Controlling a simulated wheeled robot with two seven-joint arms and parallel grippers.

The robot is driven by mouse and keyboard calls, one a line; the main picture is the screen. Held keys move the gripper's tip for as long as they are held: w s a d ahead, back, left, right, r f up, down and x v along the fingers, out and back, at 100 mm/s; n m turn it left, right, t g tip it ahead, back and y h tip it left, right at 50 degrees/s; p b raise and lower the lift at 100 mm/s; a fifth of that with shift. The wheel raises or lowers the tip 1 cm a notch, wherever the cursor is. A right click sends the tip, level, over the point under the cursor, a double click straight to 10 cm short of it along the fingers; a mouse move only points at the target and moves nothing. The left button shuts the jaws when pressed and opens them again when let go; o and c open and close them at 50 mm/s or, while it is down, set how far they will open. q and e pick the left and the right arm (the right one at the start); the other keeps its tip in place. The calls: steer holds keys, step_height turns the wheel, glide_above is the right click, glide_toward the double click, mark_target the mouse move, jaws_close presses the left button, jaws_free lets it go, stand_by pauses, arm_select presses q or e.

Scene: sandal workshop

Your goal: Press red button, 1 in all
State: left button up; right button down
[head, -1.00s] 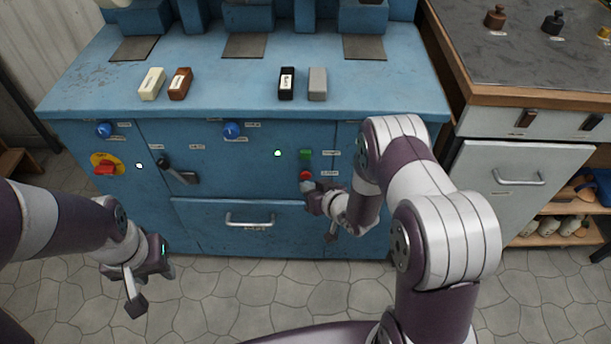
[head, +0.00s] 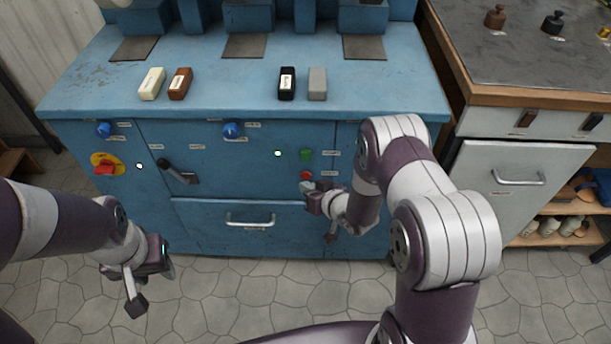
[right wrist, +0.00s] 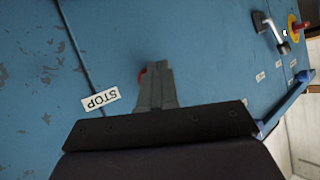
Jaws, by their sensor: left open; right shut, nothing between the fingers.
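The red button (head: 306,175) is on the blue machine's front panel, below a green button (head: 306,154). My right gripper (head: 308,187) is shut and empty, with its fingertips at the red button's lower edge in the head view. In the right wrist view the closed fingertips (right wrist: 155,68) cover most of the red button (right wrist: 142,76), and only a red sliver shows. A STOP label (right wrist: 100,99) is beside it. The fingertips look at or very near the button; contact cannot be told for certain. My left gripper (head: 150,284) is open and empty, away from the panel.
A small lamp (head: 278,153) left of the buttons is white. A red rotary switch (head: 104,169), a black lever (head: 180,172) and blue knobs (head: 232,130) are further left. A drawer handle (head: 250,220) is below. Several small blocks lie on the machine top.

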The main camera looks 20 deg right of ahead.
steer(key=shift+w+d, duration=0.15)
steer(key=shift+w, duration=0.25)
steer(key=shift+w+d, duration=0.1)
steer(key=shift+w, duration=0.3)
stand_by(0.8)
stand_by(0.3)
steer(key=shift+s+a, duration=0.25)
steer(key=shift+s, duration=0.55)
steer(key=shift+s+a+p, duration=0.25)
steer(key=shift+s+p, duration=0.1)
steer(key=shift+s, duration=0.45)
steer(key=shift+s+a+p, duration=0.2)
steer(key=shift+s+p, duration=0.15)
steer(key=shift+s, duration=0.5)
steer(key=shift+s+a+p, duration=0.25)
steer(key=shift+s+p, duration=0.1)
steer(key=shift+s, duration=0.45)
